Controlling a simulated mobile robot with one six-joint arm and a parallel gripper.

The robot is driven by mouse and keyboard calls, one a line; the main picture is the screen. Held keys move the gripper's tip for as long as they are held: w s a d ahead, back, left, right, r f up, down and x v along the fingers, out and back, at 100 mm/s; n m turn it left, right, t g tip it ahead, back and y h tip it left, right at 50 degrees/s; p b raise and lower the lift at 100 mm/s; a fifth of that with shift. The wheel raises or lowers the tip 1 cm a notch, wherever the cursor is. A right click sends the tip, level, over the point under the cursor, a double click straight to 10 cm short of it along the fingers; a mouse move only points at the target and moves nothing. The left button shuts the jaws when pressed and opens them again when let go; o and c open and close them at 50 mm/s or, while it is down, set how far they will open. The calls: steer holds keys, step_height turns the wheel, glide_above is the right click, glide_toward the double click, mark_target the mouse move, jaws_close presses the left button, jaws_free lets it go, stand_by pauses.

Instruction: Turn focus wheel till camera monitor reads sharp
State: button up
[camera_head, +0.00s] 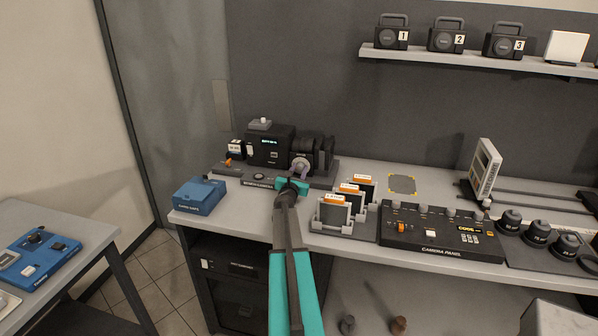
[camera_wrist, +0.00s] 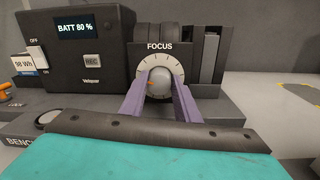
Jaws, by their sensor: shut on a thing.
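The focus wheel (camera_wrist: 159,83) is a light grey knob with an orange mark, on a white tick-marked dial labelled FOCUS on the front of the dark bench camera (camera_wrist: 78,45). In the head view the camera (camera_head: 268,146) stands at the back left of the bench. My gripper (camera_wrist: 160,88) has its two purple fingers on either side of the knob, shut on it. In the head view my gripper (camera_head: 299,171) reaches the camera's front. The camera's small display (camera_wrist: 76,28) reads BATT 80 %.
Orange-labelled cards (camera_head: 334,211) stand in holders right of my arm. A blue box (camera_head: 199,196) sits at the bench's left corner. A yellow-marked square (camera_head: 402,184) of bench is clear.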

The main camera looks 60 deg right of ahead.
steer(key=shift+f+m+b, duration=0.1)
steer(key=shift+m+b, duration=0.3)
steer(key=shift+b, duration=0.85)
steer(key=m+b, duration=0.2)
steer(key=b, duration=0.3)
steer(key=shift+s+d+m, duration=0.1)
steer(key=shift+m, duration=0.3)
steer(key=shift+m+b, duration=0.4)
steer(key=shift+b, duration=0.7)
steer(key=shift+r, duration=0.2)
steer(key=o, duration=1.1)
steer(key=shift+c, duration=0.2)
steer(key=shift+f, duration=0.1)
